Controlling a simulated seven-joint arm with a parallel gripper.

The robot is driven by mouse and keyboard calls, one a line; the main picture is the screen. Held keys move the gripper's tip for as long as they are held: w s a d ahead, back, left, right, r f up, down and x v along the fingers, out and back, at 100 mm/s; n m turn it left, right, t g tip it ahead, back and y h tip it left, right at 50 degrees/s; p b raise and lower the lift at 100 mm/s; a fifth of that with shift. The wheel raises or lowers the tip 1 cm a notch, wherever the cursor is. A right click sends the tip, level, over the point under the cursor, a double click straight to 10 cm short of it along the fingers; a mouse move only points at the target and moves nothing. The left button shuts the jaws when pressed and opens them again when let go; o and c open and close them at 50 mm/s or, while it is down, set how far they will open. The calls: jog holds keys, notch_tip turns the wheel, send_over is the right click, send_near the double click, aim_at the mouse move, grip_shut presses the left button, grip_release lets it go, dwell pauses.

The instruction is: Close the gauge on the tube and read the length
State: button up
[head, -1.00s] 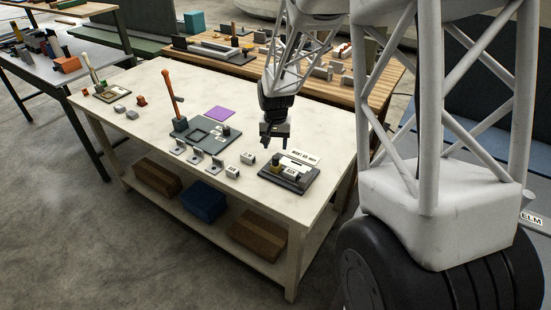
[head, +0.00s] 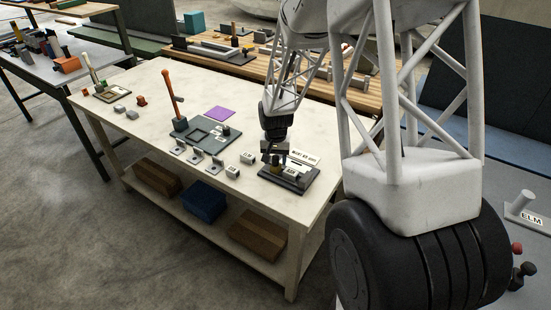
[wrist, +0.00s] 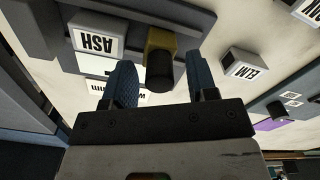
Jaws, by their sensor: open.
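The gauge (head: 307,181) is a dark flat fixture near the right front of the pale table. A white block marked ASH (wrist: 95,38) sits on it; I cannot tell whether a tube lies under or behind it. Beside the block stands a yellow slider (wrist: 159,39) with a black knob (wrist: 160,75). My gripper (head: 273,154) is low over the gauge at the slider. In the wrist view my gripper (wrist: 159,62) is open, one blue finger on each side of the knob, with gaps visible. The scale reading is not legible.
A white card (head: 304,157) stands behind the gauge. A block marked ELM (wrist: 246,65) and several small grey blocks lie to its left. A grey plate with an orange lever (head: 169,93) and a purple sheet (head: 219,113) are farther left. Bare table lies in front.

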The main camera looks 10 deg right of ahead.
aim_at(290, 171)
jog(key=c, duration=0.7)
jog(key=shift+s+d, duration=1.45)
jog(key=shift+d, duration=0.05)
jog(key=shift+o, duration=0.4)
jog(key=shift+s+d, duration=0.25)
jog(key=o, duration=0.4)
jog(key=shift+s+d, duration=0.3)
jog(key=shift+s, duration=0.05)
